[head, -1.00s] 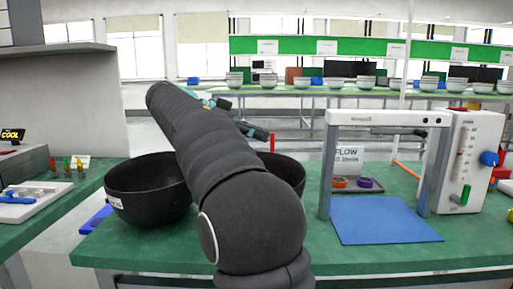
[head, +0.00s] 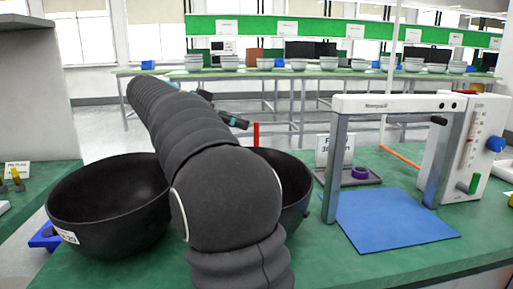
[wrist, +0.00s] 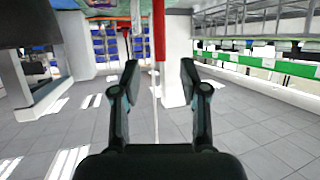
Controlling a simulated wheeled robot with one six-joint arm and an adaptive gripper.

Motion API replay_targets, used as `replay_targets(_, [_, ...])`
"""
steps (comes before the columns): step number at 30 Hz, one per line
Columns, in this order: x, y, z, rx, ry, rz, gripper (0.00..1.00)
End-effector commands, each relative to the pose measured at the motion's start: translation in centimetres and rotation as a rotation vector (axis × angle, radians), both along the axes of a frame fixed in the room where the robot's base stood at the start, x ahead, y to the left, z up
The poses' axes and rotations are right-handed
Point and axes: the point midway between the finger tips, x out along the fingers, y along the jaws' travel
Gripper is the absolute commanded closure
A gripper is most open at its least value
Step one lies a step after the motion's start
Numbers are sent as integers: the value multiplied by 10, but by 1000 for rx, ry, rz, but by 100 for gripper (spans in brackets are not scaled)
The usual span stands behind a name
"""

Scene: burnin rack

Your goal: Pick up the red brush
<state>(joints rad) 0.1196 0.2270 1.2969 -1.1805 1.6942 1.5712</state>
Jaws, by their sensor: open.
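A thin red upright bar (head: 256,134) shows just right of my gripper, behind the right bowl, in the head view. A red bar (wrist: 158,30) also hangs into the top middle of the wrist view, beyond and between my fingers. I cannot tell whether it is the red brush; no bristles show. My gripper (wrist: 159,78) is open, with nothing between its fingertips. In the head view my gripper (head: 220,108) is small and partly hidden by my arm, out beyond the bowls.
Two black bowls, left (head: 110,205) and right (head: 292,205), stand on the green bench (head: 330,262), flanking my arm. To the right are a blue mat (head: 390,222), a grey frame (head: 333,165), a white gauge unit (head: 468,150), a purple ring (head: 360,172) and an orange rod (head: 400,157).

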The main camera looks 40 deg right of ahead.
Motion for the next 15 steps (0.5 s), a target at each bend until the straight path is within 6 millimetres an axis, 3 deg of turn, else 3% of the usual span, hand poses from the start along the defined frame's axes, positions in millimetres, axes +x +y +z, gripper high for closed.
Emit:
replay_targets(8, [-5, -18, -7, 0, 1, -2, 56])
replay_targets(15, [-11, -48, -21, 0, 2, -5, 56])
